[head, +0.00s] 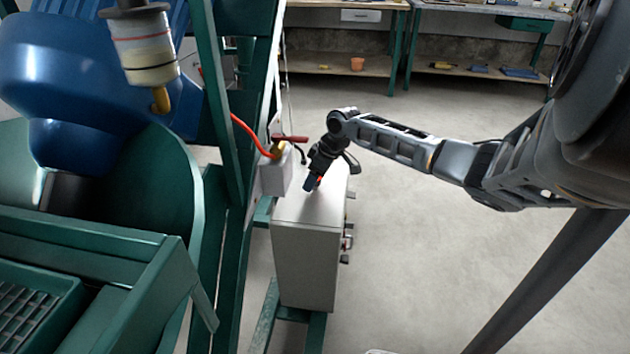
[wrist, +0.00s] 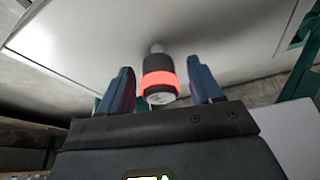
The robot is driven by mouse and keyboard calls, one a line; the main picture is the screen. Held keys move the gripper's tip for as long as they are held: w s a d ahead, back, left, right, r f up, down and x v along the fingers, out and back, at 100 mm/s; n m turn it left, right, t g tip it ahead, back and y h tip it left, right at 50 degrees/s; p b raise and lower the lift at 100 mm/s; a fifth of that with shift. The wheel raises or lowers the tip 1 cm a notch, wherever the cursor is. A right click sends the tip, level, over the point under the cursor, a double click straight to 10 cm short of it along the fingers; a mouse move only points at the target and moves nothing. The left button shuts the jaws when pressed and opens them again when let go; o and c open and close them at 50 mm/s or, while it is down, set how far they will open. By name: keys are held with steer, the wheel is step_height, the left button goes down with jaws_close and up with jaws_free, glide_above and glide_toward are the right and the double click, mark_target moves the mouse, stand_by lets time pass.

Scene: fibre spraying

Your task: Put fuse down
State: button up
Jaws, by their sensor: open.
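The fuse (wrist: 158,82) is a small cylinder with metal ends and an orange-red band. In the wrist view it stands between the two fingers of my gripper (wrist: 163,90), with a visible gap on each side. Its far end meets or nearly meets the light grey cabinet surface; I cannot tell if it touches. In the head view my gripper (head: 312,184) points down at the top of the grey cabinet (head: 305,265), and only a speck of red shows at its fingers. My gripper is open, around the fuse but apart from it.
A white box (head: 277,172) with a red lever and orange cable is close left of my gripper. Green frame posts (head: 235,200) and a blue machine (head: 85,75) stand further left. The floor (head: 430,270) right of the cabinet is clear. Workbenches (head: 480,12) stand at the back.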

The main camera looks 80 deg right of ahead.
steer(key=shift+w+f, duration=0.25)
steer(key=shift+f, duration=0.35)
steer(key=shift+c, duration=0.4)
steer(key=c, duration=1.1)
steer(key=shift+r, duration=0.15)
